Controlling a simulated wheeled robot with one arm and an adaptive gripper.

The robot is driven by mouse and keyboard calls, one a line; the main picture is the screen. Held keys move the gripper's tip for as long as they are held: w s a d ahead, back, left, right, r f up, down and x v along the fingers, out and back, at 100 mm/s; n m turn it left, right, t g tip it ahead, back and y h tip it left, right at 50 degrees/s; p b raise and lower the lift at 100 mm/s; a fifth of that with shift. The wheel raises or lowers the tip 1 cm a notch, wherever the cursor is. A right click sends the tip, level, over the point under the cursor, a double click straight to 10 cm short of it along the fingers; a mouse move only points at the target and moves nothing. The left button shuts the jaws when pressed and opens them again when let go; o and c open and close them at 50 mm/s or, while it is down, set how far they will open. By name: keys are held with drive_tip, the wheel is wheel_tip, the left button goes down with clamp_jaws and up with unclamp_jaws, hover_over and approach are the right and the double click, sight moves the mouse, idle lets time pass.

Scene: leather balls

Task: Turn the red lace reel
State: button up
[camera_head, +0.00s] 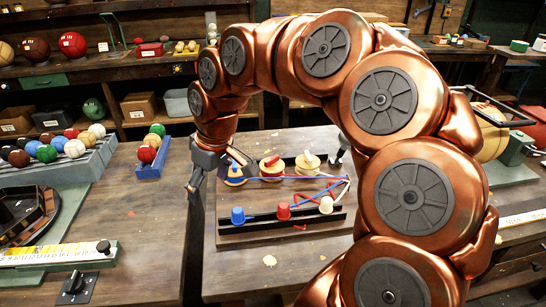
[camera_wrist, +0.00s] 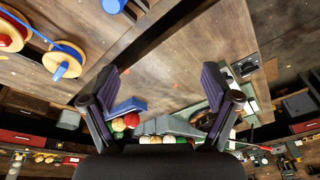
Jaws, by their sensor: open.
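The red lace reel (camera_head: 271,170) is a pale wooden reel with a red top and red lace, in the middle of the back row of a board. It also shows, cut off, at the upper left of the wrist view (camera_wrist: 10,36). The blue lace reel (camera_head: 236,179) is left of it and the white-topped reel (camera_head: 308,163) right of it. My gripper (camera_head: 197,184) is open and empty, left of the board beside the blue lace reel. In the wrist view the fingers (camera_wrist: 163,73) are wide apart, with bare table beyond them.
Blue (camera_head: 238,216), red (camera_head: 283,211) and cream (camera_head: 326,206) spools stand along the board's front bar, with laces running among them. Left are a tray of coloured balls (camera_head: 70,150) and a small blue ball holder (camera_head: 148,170). Bare table (camera_head: 150,220) lies front left.

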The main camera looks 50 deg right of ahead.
drive_tip(key=w+d+t, duration=0.1)
drive_tip(key=w+d, duration=0.4)
drive_tip(key=d, duration=0.6)
drive_tip(key=m+t+h, duration=0.1)
drive_tip(key=m, duration=0.2)
approach(272, 159)
drive_tip(key=f, duration=0.1)
drive_tip(key=shift+w+p+x, duration=0.15)
drive_tip(key=shift+p+x, duration=0.35)
drive_tip(key=shift+x, duration=1.5)
drive_tip(key=shift+w+p+x, duration=0.1)
drive_tip(key=shift+p+x, duration=0.35)
drive_tip(key=shift+x, duration=1.55)
drive_tip(key=shift+d+r, duration=0.1)
drive_tip(key=shift+c, duration=0.4)
drive_tip(key=c, duration=1.1)
drive_tip(key=shift+o, duration=0.2)
drive_tip(key=shift+b, duration=0.55)
